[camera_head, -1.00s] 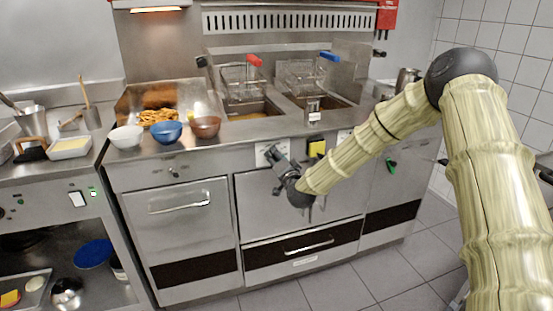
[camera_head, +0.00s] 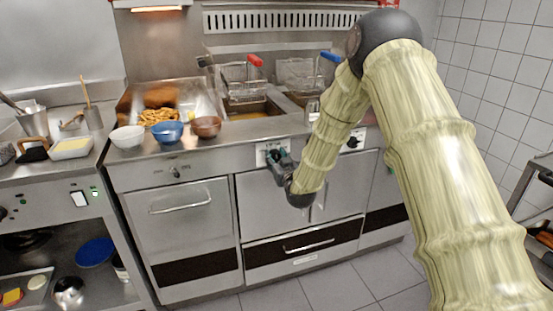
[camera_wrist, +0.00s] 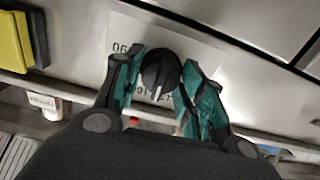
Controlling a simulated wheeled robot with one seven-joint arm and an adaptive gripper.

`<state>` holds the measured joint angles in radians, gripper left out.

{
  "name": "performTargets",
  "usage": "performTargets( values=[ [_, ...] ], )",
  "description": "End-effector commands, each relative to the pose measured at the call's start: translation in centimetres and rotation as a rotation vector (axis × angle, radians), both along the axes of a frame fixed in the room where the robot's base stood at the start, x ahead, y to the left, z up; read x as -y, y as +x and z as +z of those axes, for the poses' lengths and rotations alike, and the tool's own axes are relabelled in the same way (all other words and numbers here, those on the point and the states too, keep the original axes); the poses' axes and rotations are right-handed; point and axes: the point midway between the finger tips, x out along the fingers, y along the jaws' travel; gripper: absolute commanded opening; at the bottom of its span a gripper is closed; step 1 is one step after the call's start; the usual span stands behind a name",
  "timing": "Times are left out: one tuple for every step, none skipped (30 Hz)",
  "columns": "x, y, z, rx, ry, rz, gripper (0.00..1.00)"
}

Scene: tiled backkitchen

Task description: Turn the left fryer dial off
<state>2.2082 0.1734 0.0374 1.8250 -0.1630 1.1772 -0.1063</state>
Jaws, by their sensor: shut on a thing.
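The left fryer dial (camera_wrist: 160,72) is a round black knob with a white pointer line, on a white label plate on the fryer's steel front. In the wrist view its pointer aims toward the bottom of the picture, slightly left. My gripper (camera_wrist: 163,66) has its teal fingers on either side of the knob, shut on it. In the head view my gripper (camera_head: 278,157) is at the fryer front, beside the visible part of the white plate (camera_head: 262,157); it hides the knob there.
A second black dial (camera_head: 353,142) is further right on the fryer front. A yellow block (camera_wrist: 10,42) sits close to my gripper in the wrist view. White (camera_head: 127,137), blue (camera_head: 167,132) and brown (camera_head: 205,127) bowls stand on the counter edge to the left.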

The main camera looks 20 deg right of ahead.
Motion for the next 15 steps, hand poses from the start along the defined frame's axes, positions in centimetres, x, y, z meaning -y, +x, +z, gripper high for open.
performTargets(
  values=[
    [-0.17,0.00,-0.04,0.002,-0.048,0.003,0.16],
    [-0.16,-0.01,-0.05,0.002,-0.077,0.002,0.16],
    [-0.17,-0.01,-0.07,0.003,-0.115,0.002,0.16],
    [-0.18,-0.01,-0.07,0.004,-0.143,0.002,0.16],
    [-0.20,-0.01,-0.08,0.005,-0.172,0.002,0.16],
    [-0.17,-0.01,-0.10,0.006,-0.209,0.002,0.16],
    [-0.22,-0.01,-0.11,0.007,-0.238,0.002,0.16],
    [-0.25,-0.01,-0.11,0.008,-0.267,0.003,0.16],
    [-0.22,-0.01,-0.12,0.009,-0.305,0.002,0.16],
    [-0.29,-0.01,-0.13,0.010,-0.333,0.003,0.16],
    [-0.26,-0.01,-0.14,0.011,-0.362,0.002,0.16],
    [-0.24,-0.01,-0.15,0.014,-0.400,0.002,0.16],
    [-0.29,-0.01,-0.15,0.014,-0.428,0.002,0.16],
    [-0.26,-0.01,-0.16,0.015,-0.456,0.002,0.16],
    [-0.30,-0.01,-0.17,0.017,-0.495,0.003,0.16]
  ],
)
